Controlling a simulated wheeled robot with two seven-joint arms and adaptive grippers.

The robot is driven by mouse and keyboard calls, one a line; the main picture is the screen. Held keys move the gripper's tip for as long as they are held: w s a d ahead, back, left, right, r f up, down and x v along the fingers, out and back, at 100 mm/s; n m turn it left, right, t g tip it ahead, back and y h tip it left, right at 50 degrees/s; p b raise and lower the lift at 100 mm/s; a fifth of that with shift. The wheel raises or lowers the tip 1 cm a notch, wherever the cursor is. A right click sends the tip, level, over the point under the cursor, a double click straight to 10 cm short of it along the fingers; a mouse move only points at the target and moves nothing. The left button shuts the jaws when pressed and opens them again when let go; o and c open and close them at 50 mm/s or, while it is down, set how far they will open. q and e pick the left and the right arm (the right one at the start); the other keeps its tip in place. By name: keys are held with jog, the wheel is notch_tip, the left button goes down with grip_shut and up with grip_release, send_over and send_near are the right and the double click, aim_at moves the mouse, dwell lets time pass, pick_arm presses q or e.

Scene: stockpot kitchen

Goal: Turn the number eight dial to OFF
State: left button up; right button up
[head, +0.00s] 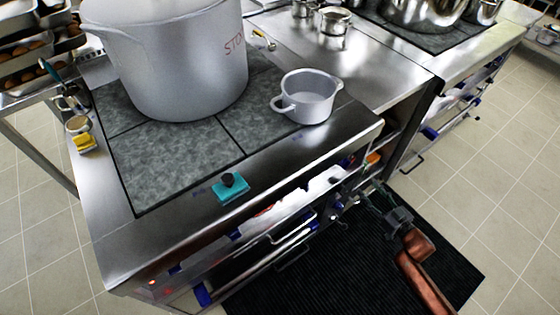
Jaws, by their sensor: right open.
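The cooktop's steel front panel (218,250) runs below the dark hob, seen steeply from above. Small dial-like parts sit along it, but I cannot read any number, so I cannot tell which is the number eight dial or where it points. My right gripper (362,198) is open. It is near the right end of the panel, beside small grey fittings there. I cannot tell whether it touches anything. My copper-coloured right arm reaches it from the bottom right. My left gripper is not in view.
A large stockpot (180,65) and a small white pot (309,98) stand on the hob. A teal block (230,194) with a black top lies near the front edge. Rails run along the front. A black mat (330,270) covers the floor. A second counter (370,55) stands at the right.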

aim_at(349, 165)
pick_arm(q)
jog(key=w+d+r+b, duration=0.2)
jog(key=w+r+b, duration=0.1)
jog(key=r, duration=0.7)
jog(key=shift+b, duration=0.5)
pick_arm(e)
jog(key=shift+w+a+r+n+y, duration=0.25)
jog(key=shift+w+a+r+y, duration=0.2)
jog(key=shift+w+a+r, duration=0.7)
jog(key=shift+w+a+r+n+y, duration=0.35)
jog(key=shift+w+a+r, duration=0.4)
jog(key=shift+w+a, duration=0.85)
jog(key=shift+w+a+r+n+y, duration=0.2)
jog(key=shift+w+a+r+y, duration=0.3)
jog(key=shift+w+a+r, duration=0.9)
jog(key=shift+s+a+f, duration=0.4)
jog(key=shift+s, duration=0.1)
jog(key=shift+c, duration=0.4)
jog(key=c, duration=1.1)
